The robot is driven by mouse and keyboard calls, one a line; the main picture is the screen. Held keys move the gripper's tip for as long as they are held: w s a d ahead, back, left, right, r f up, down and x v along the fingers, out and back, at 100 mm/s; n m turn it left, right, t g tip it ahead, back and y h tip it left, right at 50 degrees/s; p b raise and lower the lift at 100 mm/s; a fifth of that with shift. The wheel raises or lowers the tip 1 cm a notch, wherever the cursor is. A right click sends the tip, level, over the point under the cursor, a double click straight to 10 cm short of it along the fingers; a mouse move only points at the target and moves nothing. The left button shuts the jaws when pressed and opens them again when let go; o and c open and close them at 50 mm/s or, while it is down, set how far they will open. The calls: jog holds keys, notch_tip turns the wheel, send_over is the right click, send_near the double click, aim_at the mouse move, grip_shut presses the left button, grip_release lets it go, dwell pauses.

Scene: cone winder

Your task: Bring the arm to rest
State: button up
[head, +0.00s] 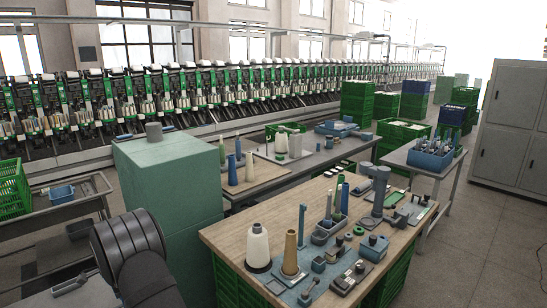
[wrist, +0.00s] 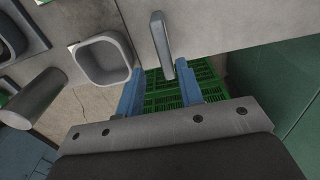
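My gripper (wrist: 160,78) shows in the wrist view as two blue fingers on a grey plate with screws. The fingers stand apart, with a green crate visible in the space between them, and I see nothing held. A grey bar (wrist: 161,45) appears just past the fingertips; I cannot tell whether it touches them. In the head view my dark arm link shows at the lower left, beside the workbench (head: 225,237); the gripper is not visible there.
The wooden bench carries a white yarn cone (head: 258,248), a tan cone (head: 290,253) and several small fixtures. A green cabinet (head: 168,180) stands behind my arm. A grey square cup (wrist: 103,60) lies left of the fingers in the wrist view. Floor is open at right.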

jog(key=w+d+r, duration=0.3)
jog(key=d+r, duration=0.3)
jog(key=d, duration=0.4)
jog(key=s+a, duration=0.6)
jog(key=a, duration=0.3)
jog(key=s+a, duration=0.6)
jog(key=a, duration=0.3)
jog(key=s+a+f, duration=0.1)
jog(key=a+f, duration=0.1)
jog(key=a, duration=0.1)
jog(key=s+a+f, duration=0.2)
jog(key=a+f, duration=0.1)
jog(key=s+a+f, duration=0.2)
jog(key=a+f, duration=0.1)
jog(key=shift+s+a, duration=0.15)
jog(key=shift+a, duration=0.05)
jog(key=shift+f, duration=0.8)
